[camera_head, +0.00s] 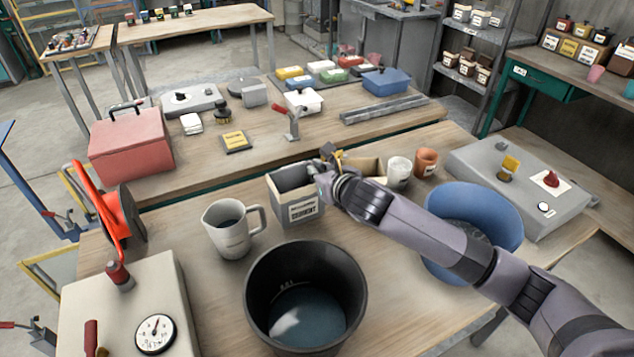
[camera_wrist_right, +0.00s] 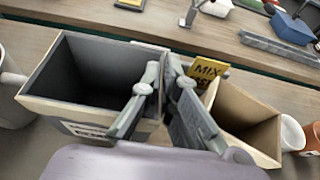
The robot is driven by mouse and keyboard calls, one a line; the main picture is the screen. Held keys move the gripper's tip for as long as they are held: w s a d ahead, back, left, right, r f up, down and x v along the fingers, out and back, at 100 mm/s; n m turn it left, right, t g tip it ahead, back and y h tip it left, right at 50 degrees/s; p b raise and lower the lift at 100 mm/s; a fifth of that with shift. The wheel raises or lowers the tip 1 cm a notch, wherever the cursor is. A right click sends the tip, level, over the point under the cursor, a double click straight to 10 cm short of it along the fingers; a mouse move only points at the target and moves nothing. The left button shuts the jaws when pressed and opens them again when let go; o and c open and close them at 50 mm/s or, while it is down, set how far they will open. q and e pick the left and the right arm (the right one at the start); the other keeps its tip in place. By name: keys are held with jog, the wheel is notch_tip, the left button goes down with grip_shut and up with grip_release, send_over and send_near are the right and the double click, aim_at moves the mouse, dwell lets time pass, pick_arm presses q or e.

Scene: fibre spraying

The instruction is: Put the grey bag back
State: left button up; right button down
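The grey bag (camera_head: 294,203), an open-topped box shape with a white label on its front, is upright at the middle of the near table. It shows large at left in the right wrist view (camera_wrist_right: 88,112), and its inside looks empty. My right gripper (camera_head: 322,177) is at its right wall. In the wrist view the fingers (camera_wrist_right: 166,88) lie close together on either side of that wall, one inside and one outside, and look shut on it. Whether the bag's base touches the table is unclear. My left gripper is out of view.
A tan open box (camera_wrist_right: 247,118) with a yellow MIX sign (camera_wrist_right: 208,70) stands close to the bag's right. A grey jug (camera_head: 229,232), black bucket (camera_head: 306,300), white cup (camera_head: 398,172), orange cup (camera_head: 426,162) and blue bowl (camera_head: 475,208) surround it. A red box (camera_head: 130,150) is on the far table.

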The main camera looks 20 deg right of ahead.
aim_at(310, 178)
jog(key=shift+f, duration=1.95)
jog(key=c, duration=1.8)
grip_release()
jog(key=shift+s, duration=0.1)
jog(key=b+v, duration=0.1)
jog(key=v, duration=1.1)
